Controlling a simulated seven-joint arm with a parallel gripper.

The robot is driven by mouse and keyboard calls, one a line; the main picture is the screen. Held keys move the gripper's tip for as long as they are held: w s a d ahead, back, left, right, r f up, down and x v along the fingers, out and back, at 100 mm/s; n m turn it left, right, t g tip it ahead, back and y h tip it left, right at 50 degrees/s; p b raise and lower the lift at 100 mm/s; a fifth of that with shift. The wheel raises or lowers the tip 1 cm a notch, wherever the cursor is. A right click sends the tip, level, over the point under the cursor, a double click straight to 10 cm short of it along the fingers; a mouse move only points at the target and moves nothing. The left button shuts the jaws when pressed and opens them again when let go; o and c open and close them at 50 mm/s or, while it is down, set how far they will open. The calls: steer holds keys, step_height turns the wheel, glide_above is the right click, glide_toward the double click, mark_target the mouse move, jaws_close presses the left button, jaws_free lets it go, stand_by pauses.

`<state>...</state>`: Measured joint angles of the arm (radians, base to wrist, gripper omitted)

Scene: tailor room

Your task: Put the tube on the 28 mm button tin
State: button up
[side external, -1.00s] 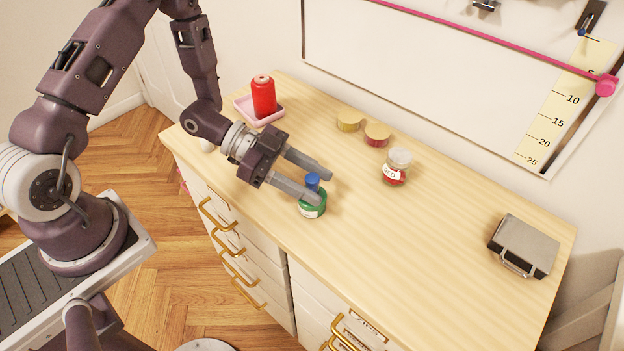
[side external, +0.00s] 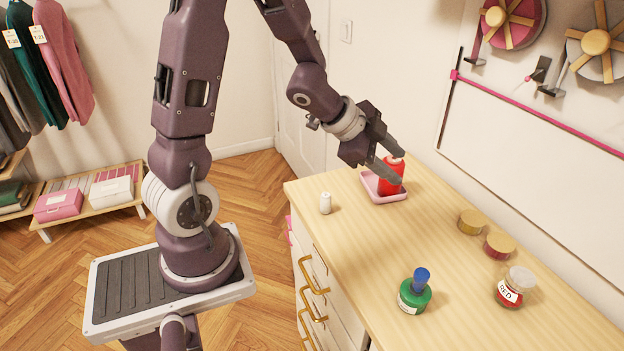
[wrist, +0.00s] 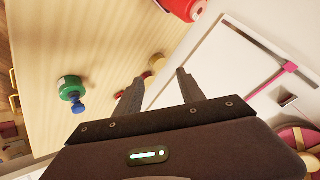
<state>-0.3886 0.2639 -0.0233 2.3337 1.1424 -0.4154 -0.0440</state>
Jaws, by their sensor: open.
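A short blue tube (side external: 421,279) stands on top of a round green tin (side external: 413,300) on the dresser. The tin bears a white label too small to read, so I cannot confirm its size. In the wrist view the blue tube (wrist: 78,105) and green tin (wrist: 70,84) lie left of my fingers. My gripper (side external: 401,169) is open and empty, well away from both, at the far left part of the dresser. In the side view its fingers overlap a red spool (side external: 390,183); the wrist view shows them apart from the spool (wrist: 187,7).
The spool stands in a pink tray (side external: 376,197). A small white cylinder (side external: 325,203) stands near the left edge. A yellow tin (side external: 471,221), a red-sided tin (side external: 498,245) and a labelled jar (side external: 515,287) stand toward the wall. The dresser's middle is clear.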

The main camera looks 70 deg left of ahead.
steer(key=s+a+r+n+y, duration=0.1)
steer(key=s+r+n+y, duration=0.45)
steer(key=s+r, duration=0.3)
steer(key=s+d+n+g+h, duration=0.1)
steer(key=s+d+n+h, duration=0.1)
steer(key=s+d, duration=0.2)
steer(key=s+d+r+n+g+h, duration=0.1)
steer(key=s+d, duration=0.4)
steer(key=s, duration=0.6)
steer(key=shift+s+r+n+g+h, duration=0.3)
steer(key=shift+n+g+h, duration=0.2)
steer(key=shift+g, duration=0.2)
